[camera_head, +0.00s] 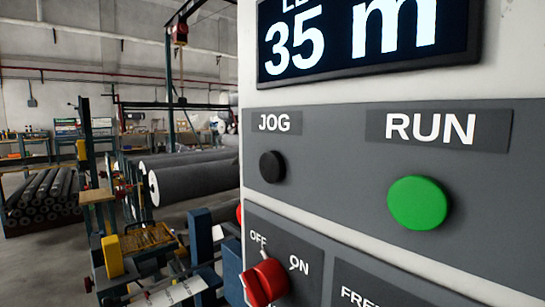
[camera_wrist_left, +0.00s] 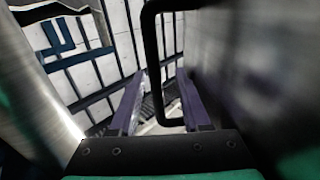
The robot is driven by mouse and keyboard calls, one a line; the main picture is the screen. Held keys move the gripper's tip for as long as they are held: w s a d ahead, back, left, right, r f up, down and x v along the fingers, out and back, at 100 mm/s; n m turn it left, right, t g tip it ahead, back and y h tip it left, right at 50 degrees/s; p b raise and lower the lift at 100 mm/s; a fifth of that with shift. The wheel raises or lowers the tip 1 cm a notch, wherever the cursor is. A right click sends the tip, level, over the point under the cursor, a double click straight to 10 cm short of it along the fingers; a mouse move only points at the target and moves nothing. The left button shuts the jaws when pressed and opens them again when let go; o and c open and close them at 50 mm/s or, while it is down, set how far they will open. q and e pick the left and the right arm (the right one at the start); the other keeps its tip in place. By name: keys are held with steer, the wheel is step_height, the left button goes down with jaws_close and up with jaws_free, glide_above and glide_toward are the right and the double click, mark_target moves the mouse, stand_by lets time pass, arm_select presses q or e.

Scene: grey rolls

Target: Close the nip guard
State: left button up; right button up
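In the left wrist view, my left gripper (camera_wrist_left: 161,80) has its two purple fingers apart, so it is open. A black bent bar (camera_wrist_left: 152,60), shaped like a handle, runs down between the fingers and turns right at the bottom. I cannot tell whether it touches either finger. It may belong to the nip guard, but the guard itself cannot be made out for certain in either view. Neither gripper shows in the head view. My right gripper is not in view.
A control panel fills the right of the head view, with a black JOG button (camera_head: 272,167), a green RUN button (camera_head: 418,203) and a red OFF/ON knob (camera_head: 266,283). Large grey rolls (camera_head: 195,183) lie behind it.

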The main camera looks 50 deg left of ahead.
arm_select(q)
steer(key=shift+d+t, duration=0.1)
steer(key=shift+t, duration=0.2)
steer(key=b+v, duration=0.1)
steer(key=v, duration=0.2)
steer(key=shift+f+b, duration=0.2)
steer(key=shift+b, duration=0.2)
steer(key=d+b, duration=0.2)
steer(key=d, duration=1)
steer(key=shift+w+r, duration=0.2)
